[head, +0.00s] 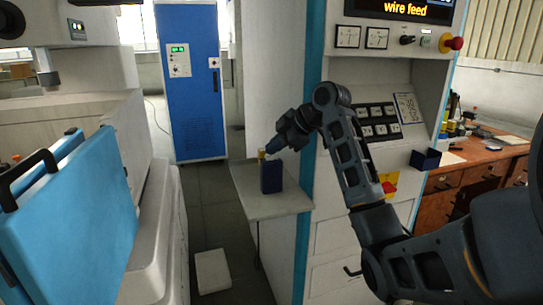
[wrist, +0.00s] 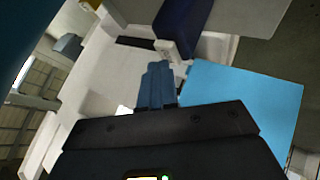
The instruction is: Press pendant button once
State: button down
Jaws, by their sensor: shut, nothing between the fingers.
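A dark blue upright box (head: 271,178) stands on the small grey shelf (head: 283,205) at the side of the white machine. A small yellow piece (head: 261,154) shows at its top left. My gripper (head: 268,156) is shut and empty, its tip at the top of the box; I cannot tell whether it touches. In the wrist view my closed fingers (wrist: 158,72) point towards a small pale block (wrist: 172,49) beside a dark blue shape (wrist: 183,22). No pendant button can be clearly made out; my gripper may hide it.
The machine's keypad (head: 379,121) and red knob (head: 452,43) are near my arm. A blue cabinet (head: 191,85) stands behind. A blue panel with a black handle (head: 65,225) is at left. A wooden bench (head: 475,175) is at right. Floor shows between the machines.

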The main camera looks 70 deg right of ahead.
aim_at(274, 157)
jog(key=shift+r+p, duration=0.4)
jog(key=shift+r, duration=0.3)
jog(key=shift+r+p, duration=1.75)
jog(key=shift+r, duration=0.75)
